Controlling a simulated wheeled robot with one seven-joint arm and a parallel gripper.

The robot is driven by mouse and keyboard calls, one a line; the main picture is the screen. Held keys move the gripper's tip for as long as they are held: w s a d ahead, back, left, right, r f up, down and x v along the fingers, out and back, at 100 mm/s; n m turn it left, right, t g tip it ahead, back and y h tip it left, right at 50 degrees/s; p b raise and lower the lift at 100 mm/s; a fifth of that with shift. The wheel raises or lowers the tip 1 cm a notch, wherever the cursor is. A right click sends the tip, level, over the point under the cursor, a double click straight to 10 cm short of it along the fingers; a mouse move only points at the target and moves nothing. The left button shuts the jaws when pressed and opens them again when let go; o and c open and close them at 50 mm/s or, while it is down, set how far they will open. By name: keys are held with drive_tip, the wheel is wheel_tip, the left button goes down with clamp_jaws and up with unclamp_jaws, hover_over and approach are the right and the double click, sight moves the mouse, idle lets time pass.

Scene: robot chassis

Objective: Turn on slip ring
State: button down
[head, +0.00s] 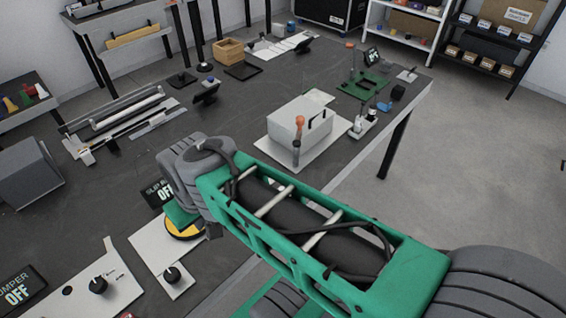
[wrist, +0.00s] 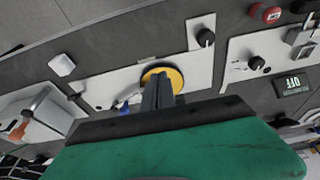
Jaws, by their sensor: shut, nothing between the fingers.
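A dark sign (head: 157,192) in the head view reads "OFF" under a partly hidden label that seems to start "SLIP". Beside it a round yellow disc (head: 188,233) sits on a white plate (head: 152,245), partly covered by my arm. In the wrist view the yellow disc (wrist: 176,74) lies behind my gripper's fingertips (wrist: 157,88), on the white plate (wrist: 105,88). The fingers are shut and empty, and overlap the disc's middle; I cannot tell whether they touch it. In the head view my arm hides the fingertips.
A black knob (head: 172,275) stands on a small white plate near the disc. Another knob (head: 98,285) and a "BUMPER OFF" sign (head: 17,290) are at the lower left. A white box with an orange-topped lever (head: 299,122) stands farther back. The dark tabletop between is mostly clear.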

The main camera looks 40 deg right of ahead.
drive_tip(key=d+f+m+t+p, duration=0.3)
drive_tip(key=d+m+t, duration=0.1)
drive_tip(key=d+m, duration=2.4)
drive_tip(key=s+m, duration=0.1)
drive_tip(key=m, duration=0.6)
drive_tip(key=shift+m, duration=0.4)
drive_tip(key=shift+d+f, duration=0.1)
drive_tip(key=shift+f, duration=0.05)
drive_tip(key=x, duration=1)
drive_tip(key=shift+w, duration=0.15)
drive_tip(key=shift+a, duration=0.25)
